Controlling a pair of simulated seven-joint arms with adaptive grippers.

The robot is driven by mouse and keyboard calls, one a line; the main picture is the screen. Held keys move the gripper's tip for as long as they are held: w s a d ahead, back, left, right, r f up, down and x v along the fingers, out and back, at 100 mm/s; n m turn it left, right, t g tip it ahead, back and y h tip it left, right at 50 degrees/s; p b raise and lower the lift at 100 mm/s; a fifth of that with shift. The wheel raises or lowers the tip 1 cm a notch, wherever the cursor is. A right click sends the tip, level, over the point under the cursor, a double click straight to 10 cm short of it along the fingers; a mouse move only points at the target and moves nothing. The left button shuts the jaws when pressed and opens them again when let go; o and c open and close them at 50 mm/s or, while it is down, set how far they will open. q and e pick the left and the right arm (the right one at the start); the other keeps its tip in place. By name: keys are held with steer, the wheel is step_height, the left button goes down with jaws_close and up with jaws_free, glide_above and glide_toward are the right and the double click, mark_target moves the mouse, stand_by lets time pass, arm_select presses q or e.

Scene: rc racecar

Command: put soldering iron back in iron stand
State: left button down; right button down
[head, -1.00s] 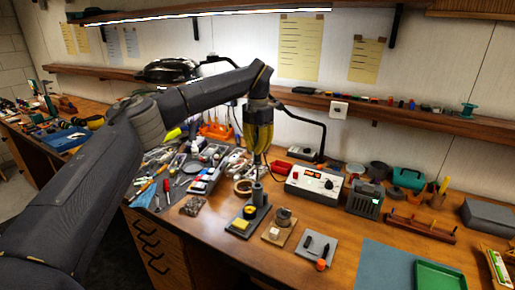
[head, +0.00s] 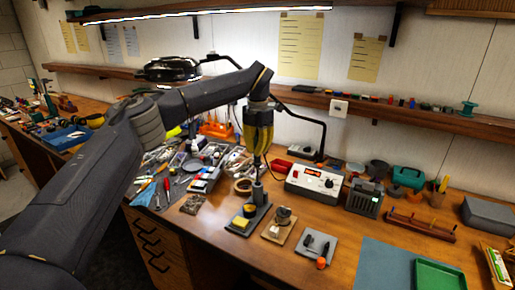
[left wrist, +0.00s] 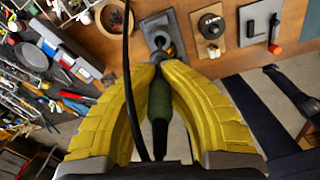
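My left gripper (head: 259,152) has yellow fingers and points down above the iron stand. In the left wrist view the gripper (left wrist: 159,64) is shut on the soldering iron (left wrist: 159,112), whose dark green handle lies between the fingers. The iron stand (head: 262,212) is a dark base with an upright holder and a yellow sponge, near the front of the bench; it also shows in the left wrist view (left wrist: 152,22). The iron's lower end is at the top of the holder; I cannot tell how far inside it is. My right gripper is not in view.
A soldering station (head: 313,182) stands behind, with a tape roll (head: 243,186) left of the stand. A small wooden stand (head: 279,224) and a grey plate (head: 318,246) are to the right. Tools crowd the left. A black cable (left wrist: 127,80) runs beside the iron.

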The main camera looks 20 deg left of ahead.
mark_target(257, 162)
arm_select(q)
steer(key=shift+f, duration=4)
steer(key=c, duration=1)
jaws_free()
steer(key=shift+c, duration=0.2)
steer(key=shift+r, duration=4.5)
